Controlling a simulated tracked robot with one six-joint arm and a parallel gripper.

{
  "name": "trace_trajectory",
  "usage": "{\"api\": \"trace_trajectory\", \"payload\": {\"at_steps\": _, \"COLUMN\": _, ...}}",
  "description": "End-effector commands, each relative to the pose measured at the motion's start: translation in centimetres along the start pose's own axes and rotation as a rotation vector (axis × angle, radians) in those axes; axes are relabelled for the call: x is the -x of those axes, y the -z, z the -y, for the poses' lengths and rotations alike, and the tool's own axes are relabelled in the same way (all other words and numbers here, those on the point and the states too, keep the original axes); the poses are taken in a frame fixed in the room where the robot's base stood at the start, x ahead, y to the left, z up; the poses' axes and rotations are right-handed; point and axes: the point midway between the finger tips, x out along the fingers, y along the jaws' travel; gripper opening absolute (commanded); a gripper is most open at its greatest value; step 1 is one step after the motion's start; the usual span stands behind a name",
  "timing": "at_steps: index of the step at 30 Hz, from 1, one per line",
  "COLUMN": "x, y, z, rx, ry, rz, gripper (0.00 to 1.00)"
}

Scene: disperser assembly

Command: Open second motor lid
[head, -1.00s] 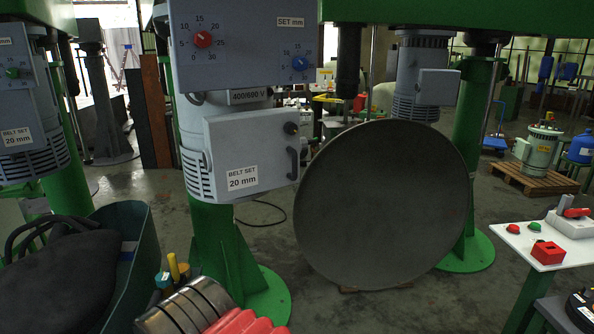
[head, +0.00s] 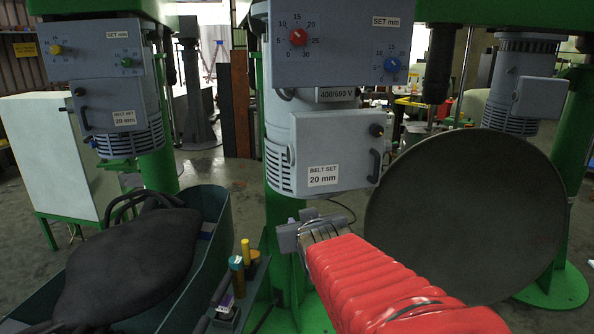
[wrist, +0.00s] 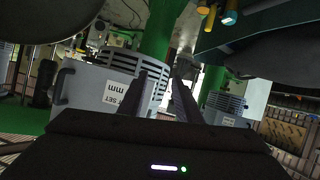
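The middle motor (head: 278,140) carries a grey box-like lid (head: 345,155) labelled "BELT SET 20 mm". The lid appears closed, with a black knob (head: 377,130) at its upper right and a dark vertical handle (head: 374,165) on its right side. The lid also shows tilted in the wrist view (wrist: 90,85), with its handle (wrist: 62,86) at the left. My gripper (head: 292,236) is below and in front of the lid, apart from it. In the wrist view its two dark fingers (wrist: 168,90) are spread with nothing between them.
A left motor (head: 125,140) and a right motor (head: 510,100) have similar lids. A large dark disc (head: 470,220) stands right of the middle lid. A green bin (head: 215,225) with a dark bag is at the left, beside small coloured tools (head: 240,270).

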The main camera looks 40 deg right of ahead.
Motion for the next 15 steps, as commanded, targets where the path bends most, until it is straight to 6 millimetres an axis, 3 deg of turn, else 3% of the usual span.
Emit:
{"api": "trace_trajectory", "payload": {"at_steps": 8, "x": -2.8, "y": 1.7, "z": -4.1, "rx": -0.034, "ry": 0.026, "rz": -0.122, "gripper": 0.31}}
{"api": "trace_trajectory", "payload": {"at_steps": 15, "x": -1.4, "y": 2.1, "z": -9.0, "rx": -0.075, "ry": -0.016, "rz": -0.200, "gripper": 0.31}}
